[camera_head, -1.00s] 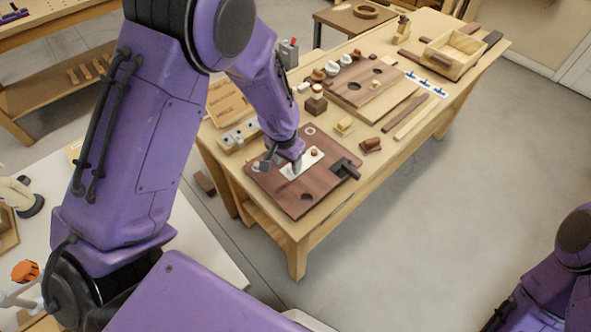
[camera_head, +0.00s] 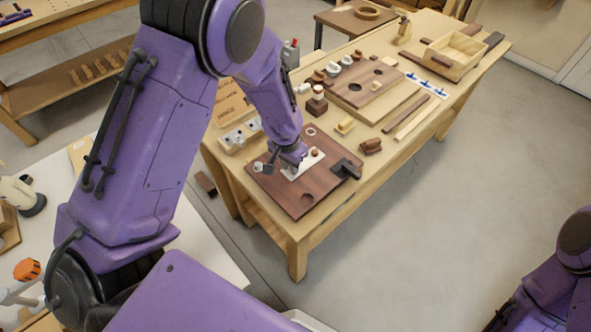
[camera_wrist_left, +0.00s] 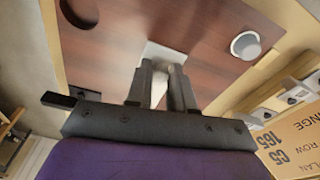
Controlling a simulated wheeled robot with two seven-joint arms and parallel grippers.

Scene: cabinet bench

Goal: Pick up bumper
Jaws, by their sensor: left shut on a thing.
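My left gripper (camera_head: 297,163) is low over the dark brown board (camera_head: 309,200) at the near end of the bench, above a white plate. In the left wrist view my left gripper (camera_wrist_left: 161,70) has its two dark fingers close together on a small pale piece, the bumper (camera_wrist_left: 159,88), which the fingers mostly hide. Whether it touches the plate below cannot be told. In the head view the fingers hide the bumper. My right gripper is out of view.
A black angled block (camera_head: 345,168) sits at the board's right edge. A brown roll (camera_head: 371,146), a yellow block (camera_head: 345,126) and a cardboard box (camera_wrist_left: 295,140) are nearby.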

